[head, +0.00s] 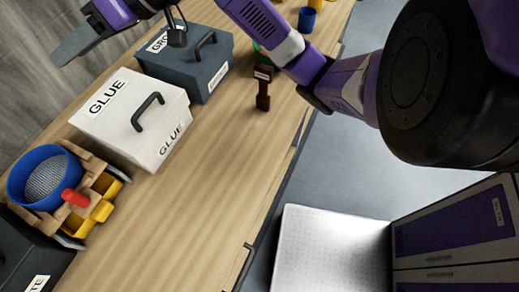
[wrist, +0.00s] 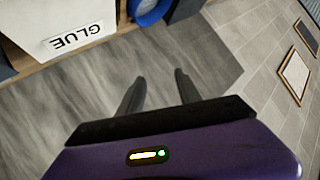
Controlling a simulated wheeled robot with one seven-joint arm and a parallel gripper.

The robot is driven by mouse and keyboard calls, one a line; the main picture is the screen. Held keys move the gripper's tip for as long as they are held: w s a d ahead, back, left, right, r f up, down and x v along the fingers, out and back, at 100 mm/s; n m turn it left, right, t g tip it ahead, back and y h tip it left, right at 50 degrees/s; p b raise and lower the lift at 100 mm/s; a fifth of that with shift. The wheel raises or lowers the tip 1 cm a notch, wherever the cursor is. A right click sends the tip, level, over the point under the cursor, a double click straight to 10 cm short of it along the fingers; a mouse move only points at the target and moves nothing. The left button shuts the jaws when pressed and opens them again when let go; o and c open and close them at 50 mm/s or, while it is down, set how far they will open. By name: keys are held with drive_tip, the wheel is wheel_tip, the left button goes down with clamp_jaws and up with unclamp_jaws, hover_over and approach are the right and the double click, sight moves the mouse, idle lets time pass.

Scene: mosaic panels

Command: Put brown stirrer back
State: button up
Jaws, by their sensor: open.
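The brown stirrer (head: 263,88) appears to be the dark brown, paddle-like object with a small label, on the wooden bench right of the dark grey box in the head view. My gripper (wrist: 161,75) is open and empty, its two dark fingers spread over grey floor in the wrist view. In the head view a grey finger of my gripper (head: 78,44) shows at the top left, beyond the far side of the bench and well away from the stirrer. The stirrer is not seen in the wrist view.
A white GLUE box (head: 105,130) and a dark grey box (head: 215,68) with handles line the bench. A blue sieve (head: 45,178) and yellow scoops (head: 95,210) sit lower left. A blue cup (head: 306,20) stands at the top. The bench's front strip is clear.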

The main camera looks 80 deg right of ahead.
drive_tip(key=w+a+r+m+t, duration=0.2)
drive_tip(key=w+a+m+t, duration=0.2)
drive_tip(key=a+t, duration=0.3)
drive_tip(key=s+a+f+m+g+h, duration=0.1)
drive_tip(key=s+a+f+m+h, duration=0.25)
drive_tip(key=s+f, duration=0.45)
drive_tip(key=s+a+f+m+h, duration=0.2)
drive_tip(key=s+f+h, duration=0.2)
drive_tip(key=s+f, duration=0.5)
drive_tip(key=s+f+n+g, duration=0.1)
drive_tip(key=s+f+n, duration=0.1)
drive_tip(key=s, duration=0.4)
drive_tip(key=s+f+n+g+y, duration=0.1)
drive_tip(key=s+f+n, duration=0.1)
drive_tip(key=s+n, duration=0.2)
drive_tip(key=s+d+f+n, duration=0.1)
drive_tip(key=s+f+n, duration=0.1)
drive_tip(key=s, duration=0.7)
drive_tip(key=shift+s+n+g, duration=0.3)
drive_tip(key=shift+n+g, duration=0.1)
drive_tip(key=shift+n, duration=0.35)
